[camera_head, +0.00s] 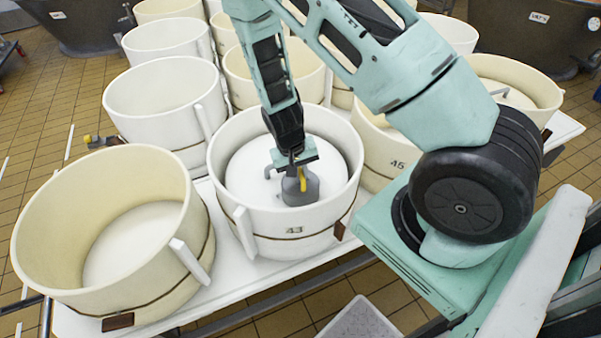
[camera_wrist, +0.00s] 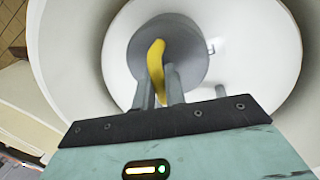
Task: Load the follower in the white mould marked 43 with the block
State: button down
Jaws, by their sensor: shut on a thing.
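The white mould marked 43 (camera_head: 292,246) stands on a white table in the head view. Its white follower (camera_head: 243,178) lies inside as a round disc; the follower also fills much of the wrist view (camera_wrist: 238,66). The grey block (camera_head: 300,192) with a yellow handle is inside the rim, near the follower's middle; it also shows in the wrist view (camera_wrist: 197,58). My gripper (camera_head: 294,172) is above the block, shut on its yellow handle (camera_wrist: 156,60). The block looks upright. I cannot tell whether its underside touches the follower.
An open mould (camera_head: 62,232) with a pale disc in its bottom stands at the left. A mould marked 45 (camera_head: 385,165) stands close at the right. Several more moulds crowd behind. Dark vats stand at the back.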

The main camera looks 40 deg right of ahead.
dwell(0.3)
jog(key=c, duration=1.4)
grip_release()
jog(key=shift+o, duration=0.2)
jog(key=shift+f, duration=0.1)
notch_tip(320, 180, up, 7)
jog(key=p, duration=0.6)
